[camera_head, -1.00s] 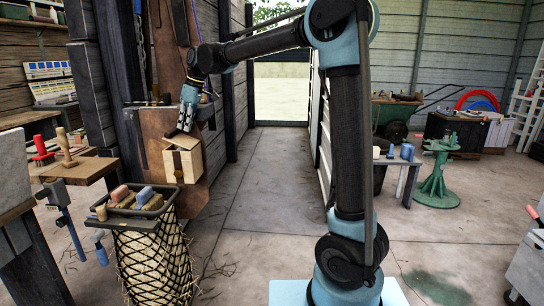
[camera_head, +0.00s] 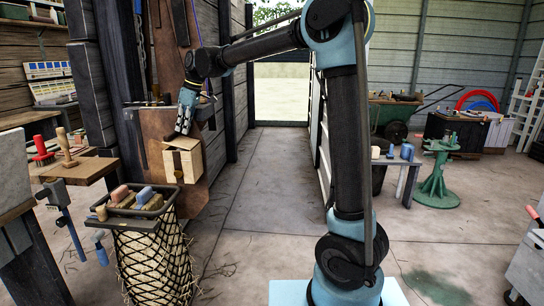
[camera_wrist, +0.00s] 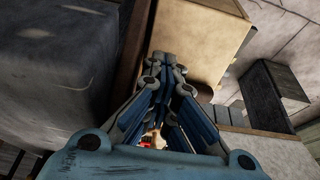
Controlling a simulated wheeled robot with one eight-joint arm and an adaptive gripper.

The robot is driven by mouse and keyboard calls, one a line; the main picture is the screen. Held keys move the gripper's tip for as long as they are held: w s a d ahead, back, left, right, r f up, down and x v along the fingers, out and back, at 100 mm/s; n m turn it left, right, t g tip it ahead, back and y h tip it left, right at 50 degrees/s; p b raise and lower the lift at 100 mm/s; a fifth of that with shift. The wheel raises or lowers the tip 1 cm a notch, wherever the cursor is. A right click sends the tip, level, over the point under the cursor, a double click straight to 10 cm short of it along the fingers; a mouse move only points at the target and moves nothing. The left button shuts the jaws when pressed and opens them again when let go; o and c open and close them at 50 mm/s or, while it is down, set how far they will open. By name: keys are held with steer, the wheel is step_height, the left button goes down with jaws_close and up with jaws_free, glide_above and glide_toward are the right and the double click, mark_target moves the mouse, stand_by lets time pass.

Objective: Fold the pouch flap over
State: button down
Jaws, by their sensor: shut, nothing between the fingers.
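The pouch (camera_head: 184,163) is a pale tan, box-like thing against a brown leather sheet (camera_head: 151,140) on the left wall. A brown part shows along its top, with a narrow dark strip down its front. I cannot tell for sure how far the flap lies over. My gripper (camera_head: 178,134) points down at the top left of the pouch, fingers together and empty. In the wrist view, my gripper (camera_wrist: 167,60) is beside a large pale tan face (camera_wrist: 205,35), likely the pouch, with a brown edge to its left. Contact is unclear.
A netted basket (camera_head: 153,262) with brushes on its rim stands below the pouch. A wooden shelf (camera_head: 85,170) with brushes is at left, and a dark post (camera_head: 95,80) stands behind it. The floor aisle (camera_head: 260,180) to the right is clear.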

mark_target(188, 139)
stand_by(0.4)
steer(key=shift+d+v, duration=0.25)
steer(key=shift+v, duration=0.9)
steer(key=shift+f, duration=0.1)
step_height(188, 139, up, 6)
stand_by(0.4)
